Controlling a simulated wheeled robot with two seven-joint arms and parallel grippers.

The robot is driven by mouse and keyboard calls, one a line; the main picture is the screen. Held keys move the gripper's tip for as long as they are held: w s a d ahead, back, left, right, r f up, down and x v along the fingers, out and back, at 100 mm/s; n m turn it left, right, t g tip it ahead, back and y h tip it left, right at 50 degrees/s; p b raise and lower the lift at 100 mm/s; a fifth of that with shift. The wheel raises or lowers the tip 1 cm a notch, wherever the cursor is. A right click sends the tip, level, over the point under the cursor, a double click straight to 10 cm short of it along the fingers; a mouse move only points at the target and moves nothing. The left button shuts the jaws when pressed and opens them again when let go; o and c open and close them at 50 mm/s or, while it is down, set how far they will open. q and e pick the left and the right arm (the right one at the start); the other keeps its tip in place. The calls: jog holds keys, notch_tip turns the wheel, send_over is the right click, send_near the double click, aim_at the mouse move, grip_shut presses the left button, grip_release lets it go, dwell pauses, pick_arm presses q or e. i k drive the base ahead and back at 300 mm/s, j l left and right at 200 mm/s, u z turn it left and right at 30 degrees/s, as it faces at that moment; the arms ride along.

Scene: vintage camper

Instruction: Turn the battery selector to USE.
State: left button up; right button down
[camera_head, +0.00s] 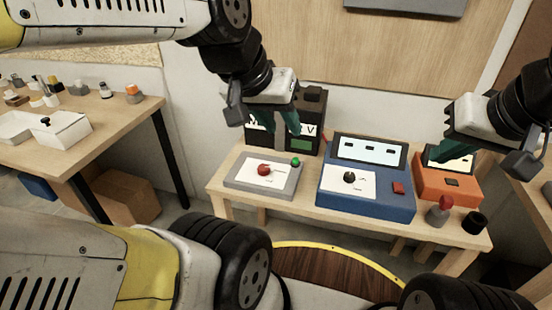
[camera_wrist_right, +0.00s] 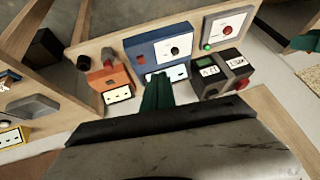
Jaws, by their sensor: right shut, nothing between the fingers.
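The lettering on the dials is too small to read, so I cannot tell for certain which knob is the battery selector. A red knob (camera_head: 264,170) sits on a white plate on the grey box (camera_head: 240,185), beside a green button (camera_head: 295,161). A black knob (camera_head: 349,177) sits on the blue box (camera_head: 365,206). My left gripper (camera_head: 291,128) hangs in front of the black meter box, above and behind the grey box; its finger gap is unclear. My right gripper (camera_head: 440,156) is shut and empty above the orange box; its green fingers (camera_wrist_right: 157,95) also show in the right wrist view.
The black meter box (camera_head: 313,105) stands at the back of the wooden bench (camera_head: 222,189). The orange box (camera_head: 455,188) is at the right, with a red-topped item (camera_head: 440,210) and a black cup (camera_head: 474,222) in front. Another table (camera_head: 95,145) stands at the left.

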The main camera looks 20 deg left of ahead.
aim_at(263, 170)
jog(key=i+l+u, duration=0.15)
jog(key=u, duration=0.2)
jog(key=i+l+u, duration=0.25)
jog(key=u, duration=0.15)
